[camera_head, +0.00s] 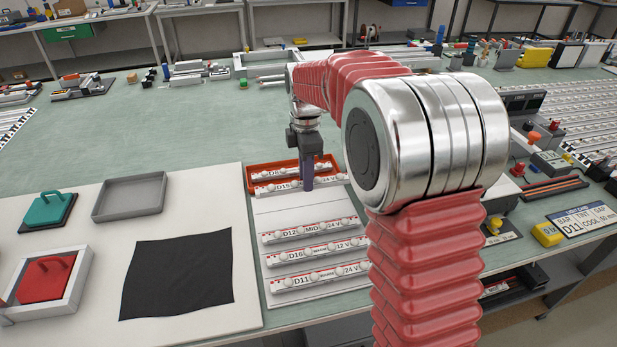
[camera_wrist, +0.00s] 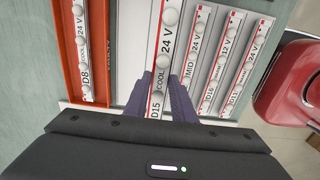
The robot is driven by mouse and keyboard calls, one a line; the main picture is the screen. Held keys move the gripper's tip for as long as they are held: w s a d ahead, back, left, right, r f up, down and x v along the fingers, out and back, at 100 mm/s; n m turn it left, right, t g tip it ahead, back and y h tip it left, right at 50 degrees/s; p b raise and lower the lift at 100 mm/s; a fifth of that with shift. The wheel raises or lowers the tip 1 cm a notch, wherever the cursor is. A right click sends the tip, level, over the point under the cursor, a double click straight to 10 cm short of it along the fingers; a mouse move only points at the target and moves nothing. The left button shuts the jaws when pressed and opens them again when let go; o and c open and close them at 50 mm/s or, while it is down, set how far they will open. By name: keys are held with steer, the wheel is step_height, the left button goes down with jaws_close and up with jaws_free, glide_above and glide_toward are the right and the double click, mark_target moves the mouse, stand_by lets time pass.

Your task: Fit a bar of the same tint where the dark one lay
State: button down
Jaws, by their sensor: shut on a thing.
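My gripper (camera_head: 308,186) is shut on the light bar marked D15, COOL, 24 V (camera_wrist: 166,45), its purple fingers on both sides. The D15 bar also shows in the camera_head view (camera_head: 272,188), just in front of the red tray (camera_head: 249,184). It looks larger than its neighbours in the wrist view, seemingly raised; the exact height is unclear. A bar marked D8 (camera_wrist: 81,45) lies in the tray. On the white panel (camera_head: 285,212) lie bars D12 MID 24 V (camera_head: 312,229), D16 12 V (camera_head: 316,251) and D11 24 V (camera_head: 320,275), the last two apparently warm.
A card (camera_head: 582,220) at right seems to read D11, COOL, 60 mm. Left are a black cloth (camera_head: 178,275), a grey tray (camera_head: 130,198), a teal handled block (camera_head: 47,209) and a red one (camera_head: 44,279). The panel has a bare strip behind D12.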

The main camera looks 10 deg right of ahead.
stand_by(0.4)
steer(key=m, duration=0.2)
steer(key=f+m, duration=0.1)
steer(key=m, duration=0.1)
steer(key=shift+s+m, duration=0.15)
steer(key=shift+m, duration=0.15)
steer(key=m, duration=0.2)
steer(key=f+m, duration=0.1)
steer(key=m, duration=0.1)
steer(key=shift+s+d, duration=0.1)
steer(key=shift+s, duration=0.05)
steer(key=m, duration=0.4)
steer(key=shift+s+f+m, duration=0.15)
steer(key=shift+f+m, duration=0.15)
steer(key=shift+f, duration=0.05)
steer(key=m, duration=0.2)
steer(key=f+m, duration=0.1)
steer(key=m, duration=0.1)
steer(key=shift+s+d+m, duration=0.1)
steer(key=shift+s+m, duration=0.05)
steer(key=shift+m, duration=0.25)
steer(key=shift+s, duration=0.1)
